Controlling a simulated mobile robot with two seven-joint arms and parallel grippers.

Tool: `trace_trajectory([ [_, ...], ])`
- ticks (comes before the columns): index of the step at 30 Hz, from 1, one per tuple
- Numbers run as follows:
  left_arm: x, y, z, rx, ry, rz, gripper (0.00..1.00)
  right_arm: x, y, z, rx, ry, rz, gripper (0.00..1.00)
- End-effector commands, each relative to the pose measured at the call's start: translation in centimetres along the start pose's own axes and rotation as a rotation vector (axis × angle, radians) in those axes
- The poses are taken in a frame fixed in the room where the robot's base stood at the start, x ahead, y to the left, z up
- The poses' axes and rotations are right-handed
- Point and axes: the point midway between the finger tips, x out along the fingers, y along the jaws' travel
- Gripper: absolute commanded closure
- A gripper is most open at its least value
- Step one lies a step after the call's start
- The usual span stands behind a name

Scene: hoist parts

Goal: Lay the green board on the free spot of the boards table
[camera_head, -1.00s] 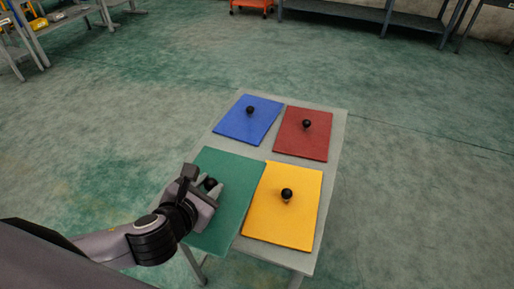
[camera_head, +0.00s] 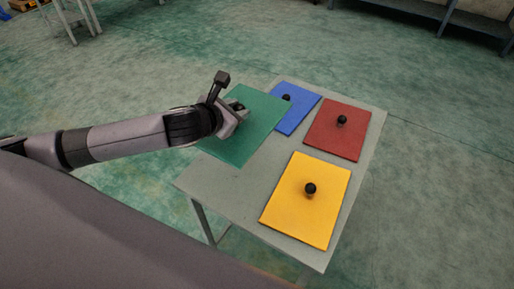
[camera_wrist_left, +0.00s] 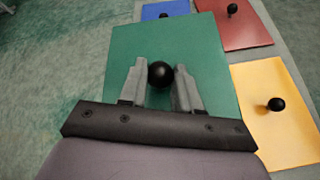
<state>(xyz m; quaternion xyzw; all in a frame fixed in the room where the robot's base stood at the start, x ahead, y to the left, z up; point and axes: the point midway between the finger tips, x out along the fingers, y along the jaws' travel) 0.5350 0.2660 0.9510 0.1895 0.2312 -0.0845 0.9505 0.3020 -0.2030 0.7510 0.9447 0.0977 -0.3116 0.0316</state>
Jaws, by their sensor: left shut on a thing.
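My left gripper (camera_head: 238,110) is shut on the black knob (camera_wrist_left: 160,74) of the green board (camera_head: 254,134). In the head view the board is over the far left part of the boards table (camera_head: 225,188), covering part of the blue board (camera_head: 300,119) from sight. It looks raised above the table, but the height is hard to tell. In the left wrist view the green board (camera_wrist_left: 204,45) lies flat beneath the two fingers. The near left part of the tabletop is bare. My right gripper is not in view.
The red board (camera_head: 338,140) lies at the far right of the table and the yellow board (camera_head: 306,212) at the near right. Each has an upright black knob. Open floor surrounds the table; a dark bench (camera_head: 420,12) stands far back.

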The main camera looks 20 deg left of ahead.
Motion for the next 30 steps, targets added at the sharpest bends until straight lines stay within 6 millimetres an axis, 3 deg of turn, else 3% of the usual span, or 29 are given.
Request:
trace_trajectory([
  [3, 1.7, -1.2, -3.1, -0.002, 0.002, 0.001, 1.00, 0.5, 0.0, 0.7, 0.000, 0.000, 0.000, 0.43],
  [10, 4.4, -3.1, -7.7, -0.003, 0.000, 0.001, 1.00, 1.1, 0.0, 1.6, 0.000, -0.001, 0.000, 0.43],
  [24, 7.2, -4.9, -12.4, -0.002, -0.001, 0.001, 1.00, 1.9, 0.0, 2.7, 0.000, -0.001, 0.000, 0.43],
  [30, 7.5, -5.1, -13.0, 0.000, -0.004, 0.002, 1.00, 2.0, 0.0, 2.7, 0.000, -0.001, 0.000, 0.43],
])
